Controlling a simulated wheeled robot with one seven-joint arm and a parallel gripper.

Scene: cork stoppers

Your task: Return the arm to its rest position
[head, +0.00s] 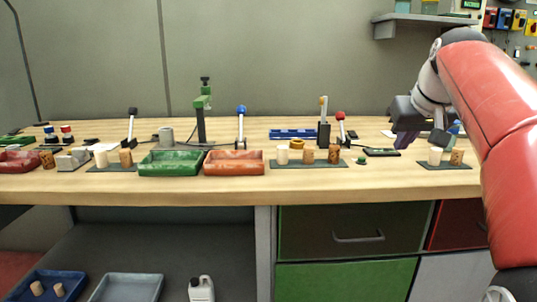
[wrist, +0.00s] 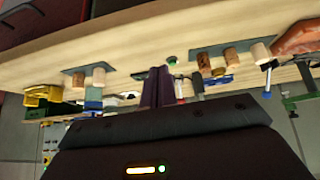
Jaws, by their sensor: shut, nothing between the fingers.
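My gripper (head: 403,141) is over the right part of the wooden bench, beside a dark flat item (head: 382,152) and left of the right dark mat (head: 458,166). In the wrist view its dark fingers (wrist: 158,88) are together and hold nothing. My red and grey arm reaches in from the right edge of the head view. A pale stopper (head: 435,156) and a brown cork stopper (head: 457,156) stand on the right mat. The middle mat (head: 345,166) carries a pale stopper (head: 282,154) and brown corks (head: 334,154).
A green tray (head: 170,170) and an orange-red tray (head: 234,169) sit near the bench's front edge. Lever tools (head: 241,125) and a green stand (head: 201,110) rise behind them. A grey shelf (head: 425,19) hangs on the wall at upper right. Drawers (head: 355,228) are below.

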